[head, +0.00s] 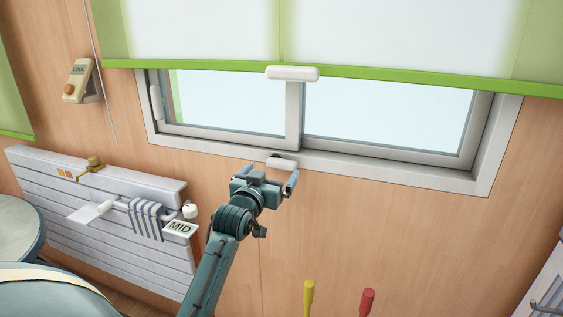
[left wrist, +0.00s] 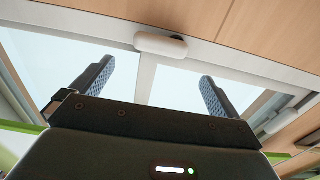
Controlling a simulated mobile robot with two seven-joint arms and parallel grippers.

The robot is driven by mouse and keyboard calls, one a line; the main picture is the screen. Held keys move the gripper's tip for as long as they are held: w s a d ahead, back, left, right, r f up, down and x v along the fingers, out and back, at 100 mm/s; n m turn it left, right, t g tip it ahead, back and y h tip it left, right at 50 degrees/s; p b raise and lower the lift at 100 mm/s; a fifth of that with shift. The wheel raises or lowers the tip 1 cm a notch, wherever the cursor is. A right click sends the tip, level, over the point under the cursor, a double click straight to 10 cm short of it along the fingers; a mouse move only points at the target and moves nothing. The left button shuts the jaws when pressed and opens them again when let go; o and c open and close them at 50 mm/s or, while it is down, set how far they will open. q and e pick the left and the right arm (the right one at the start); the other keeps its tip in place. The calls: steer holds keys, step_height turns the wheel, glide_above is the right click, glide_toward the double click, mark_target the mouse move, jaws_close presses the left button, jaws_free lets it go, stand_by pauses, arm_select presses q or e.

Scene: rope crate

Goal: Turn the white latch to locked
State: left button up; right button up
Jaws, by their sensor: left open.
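A white latch (head: 283,163), a rounded bar with a dark part at one end, sits on the lower window frame (head: 330,163) below the middle upright. It lies roughly lengthwise along the frame. My left gripper (head: 271,176) is just in front of and below it, open and empty, with its blue-grey fingers spread. In the left wrist view the latch (left wrist: 161,44) shows beyond the gap between the fingers (left wrist: 156,76); contact is not visible. Other white handles are at the top of the upright (head: 292,73) and on the left frame (head: 156,102). My right gripper is not in view.
A green-edged blind (head: 350,73) hangs over the window's top. A white radiator (head: 60,190) with a hanging cloth and a MID sign (head: 180,229) is at lower left. A wall box (head: 78,82) is upper left. Yellow (head: 309,294) and red (head: 367,299) handles stand at the bottom.

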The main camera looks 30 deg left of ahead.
mark_target(280, 162)
arm_select(q)
steer(key=x, duration=0.7)
steer(key=shift+d, duration=0.1)
steer(key=c, duration=1.5)
